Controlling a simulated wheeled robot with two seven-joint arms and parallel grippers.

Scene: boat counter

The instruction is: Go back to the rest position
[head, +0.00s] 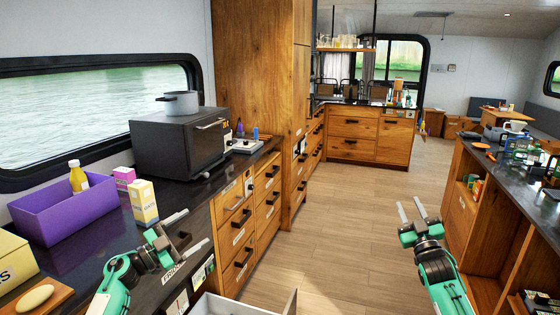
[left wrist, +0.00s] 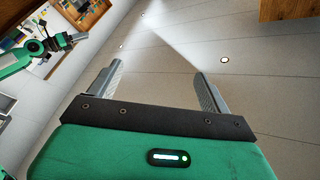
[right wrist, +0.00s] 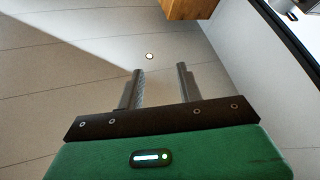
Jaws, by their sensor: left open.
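My left gripper (head: 189,229) is over the front edge of the left dark counter, with its fingers spread and nothing between them. In the left wrist view its two fingers (left wrist: 158,84) stand wide apart. My right gripper (head: 411,210) is in the air above the wooden floor of the aisle, clear of both counters. In the right wrist view its fingers (right wrist: 158,78) are apart by a smaller gap and hold nothing.
A drawer (head: 240,304) stands open below. The aisle floor (head: 340,220) is free.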

